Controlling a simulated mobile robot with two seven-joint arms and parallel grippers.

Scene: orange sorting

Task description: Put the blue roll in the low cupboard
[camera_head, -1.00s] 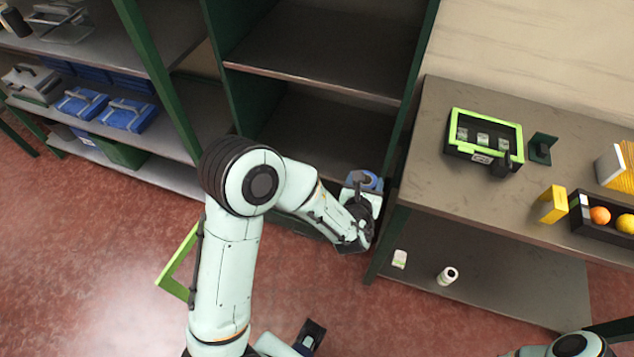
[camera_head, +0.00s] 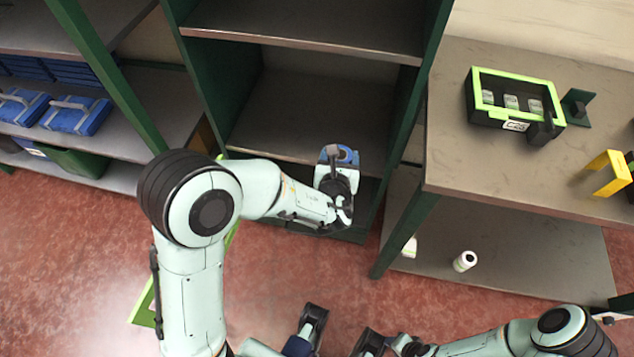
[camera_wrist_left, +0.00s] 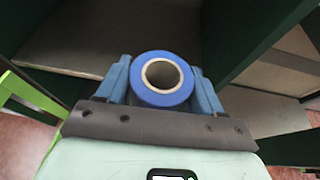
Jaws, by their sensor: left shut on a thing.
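The blue roll (camera_head: 347,154) shows at the front of the low compartment of a dark green cupboard (camera_head: 240,115). In the left wrist view the roll (camera_wrist_left: 162,80) is end-on, with a pale core and dark hole, between two blue fingers. My left gripper (camera_head: 338,168) is shut on it and holds it near the cupboard's lower front edge. Whether the roll touches the cupboard is unclear. A light green frame (camera_head: 145,303) stands low at left, partly hidden by my left arm.
A grey table (camera_head: 590,85) at right holds a green-rimmed case (camera_head: 515,100) and a yellow bracket (camera_head: 606,174). A white roll (camera_head: 465,261) stands on its lower shelf. Blue boxes (camera_head: 75,115) sit on the left shelves. The cupboard's visible shelf area is mostly bare.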

